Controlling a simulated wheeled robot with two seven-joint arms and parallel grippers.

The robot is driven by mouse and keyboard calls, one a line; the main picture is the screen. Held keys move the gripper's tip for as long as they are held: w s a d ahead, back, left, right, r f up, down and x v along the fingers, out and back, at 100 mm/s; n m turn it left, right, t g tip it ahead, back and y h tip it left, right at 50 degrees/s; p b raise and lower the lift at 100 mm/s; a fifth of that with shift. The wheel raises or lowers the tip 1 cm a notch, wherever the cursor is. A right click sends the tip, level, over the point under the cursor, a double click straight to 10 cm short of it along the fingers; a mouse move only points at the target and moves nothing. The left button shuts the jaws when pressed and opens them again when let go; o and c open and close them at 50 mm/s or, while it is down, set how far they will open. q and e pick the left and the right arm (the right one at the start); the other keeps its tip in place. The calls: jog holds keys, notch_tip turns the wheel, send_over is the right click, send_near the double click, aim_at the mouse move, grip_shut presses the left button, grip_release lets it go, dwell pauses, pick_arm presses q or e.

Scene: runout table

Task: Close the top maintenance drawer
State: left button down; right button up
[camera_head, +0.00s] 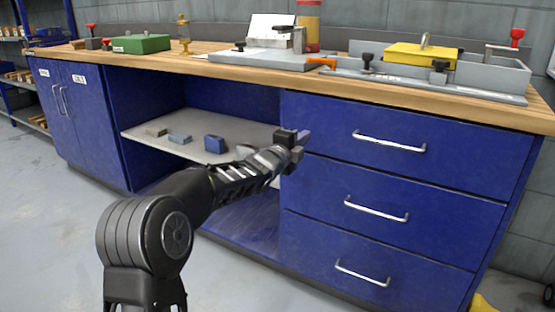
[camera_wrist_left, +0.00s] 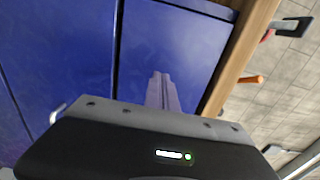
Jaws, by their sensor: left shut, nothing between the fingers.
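The top maintenance drawer (camera_head: 400,138) is the uppermost of several blue drawers on the right of the bench. Its front looks about flush with the drawers below; I cannot tell whether a small gap remains. It has a silver bar handle (camera_head: 390,142). My left gripper (camera_head: 304,137) is shut and empty at the left part of this drawer front, left of the handle. In the left wrist view its closed fingers (camera_wrist_left: 163,92) point at the blue front (camera_wrist_left: 175,50); whether they touch it is unclear. My right gripper is not in view.
Below are the middle drawer (camera_head: 375,205) and bottom drawer (camera_head: 360,262) with handles. The wooden worktop (camera_head: 225,72) overhangs above, carrying fixtures and a yellow block (camera_head: 422,56). An open shelf (camera_head: 150,132) with small blocks lies left of the drawers.

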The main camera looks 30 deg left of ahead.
pick_arm(q)
jog(key=s+p, duration=0.1)
jog(key=s, duration=0.8)
jog(key=shift+s+a, duration=0.4)
jog(key=shift+a, duration=0.05)
